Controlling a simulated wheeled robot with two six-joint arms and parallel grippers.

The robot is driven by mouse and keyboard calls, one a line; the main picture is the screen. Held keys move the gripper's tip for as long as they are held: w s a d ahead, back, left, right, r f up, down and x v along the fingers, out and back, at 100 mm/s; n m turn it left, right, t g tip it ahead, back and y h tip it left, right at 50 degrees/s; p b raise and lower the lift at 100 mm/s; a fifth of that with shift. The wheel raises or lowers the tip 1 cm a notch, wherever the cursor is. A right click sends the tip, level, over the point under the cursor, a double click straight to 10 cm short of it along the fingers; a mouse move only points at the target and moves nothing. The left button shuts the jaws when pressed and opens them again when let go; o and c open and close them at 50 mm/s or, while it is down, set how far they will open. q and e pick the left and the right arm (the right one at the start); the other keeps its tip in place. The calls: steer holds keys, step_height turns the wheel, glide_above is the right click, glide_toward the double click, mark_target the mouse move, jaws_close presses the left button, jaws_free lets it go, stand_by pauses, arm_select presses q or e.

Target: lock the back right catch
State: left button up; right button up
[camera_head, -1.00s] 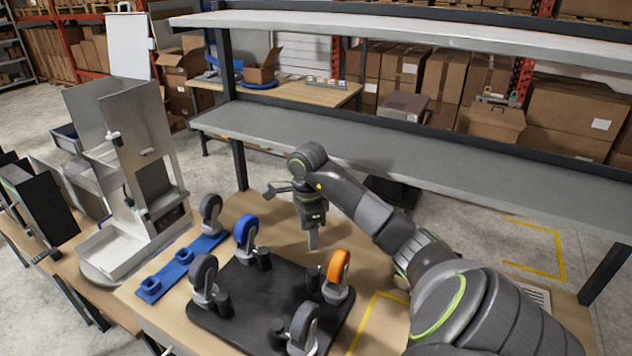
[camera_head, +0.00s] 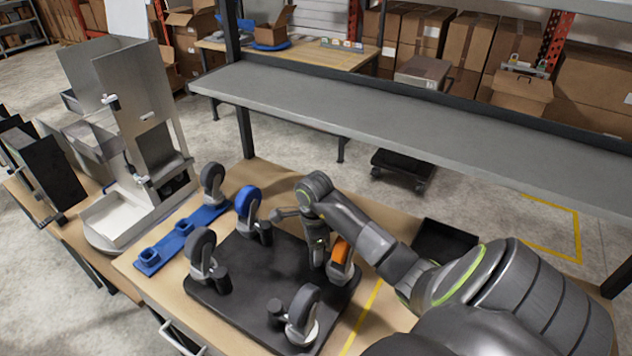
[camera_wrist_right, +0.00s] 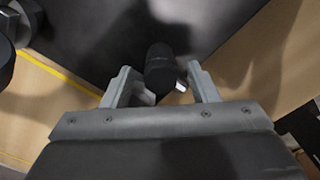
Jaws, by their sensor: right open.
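A black caster board (camera_head: 250,312) lies on the wooden table. It bears a blue-wheeled caster (camera_head: 247,203), an orange-wheeled caster (camera_head: 340,254) and two grey-wheeled casters (camera_head: 202,252) (camera_head: 304,308), with dark upright catches beside them. My right gripper (camera_head: 318,262) points down beside the orange caster and hides the catch there in the head view. In the right wrist view, my right gripper (camera_wrist_right: 161,82) is open, and a black catch (camera_wrist_right: 160,66) stands between its fingers, with a gap visible on the left. Contact on the right cannot be told. My left gripper is not in view.
A blue holder (camera_head: 180,240) with a grey caster (camera_head: 212,183) standing at its far end lies left of the board. A metal dispenser (camera_head: 145,125) stands further left. A grey shelf (camera_head: 400,115) spans behind the table. A black tray (camera_head: 443,240) lies at right.

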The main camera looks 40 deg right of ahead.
steer(key=shift+a, duration=0.1)
steer(key=shift+c, duration=0.8)
steer(key=c, duration=0.8)
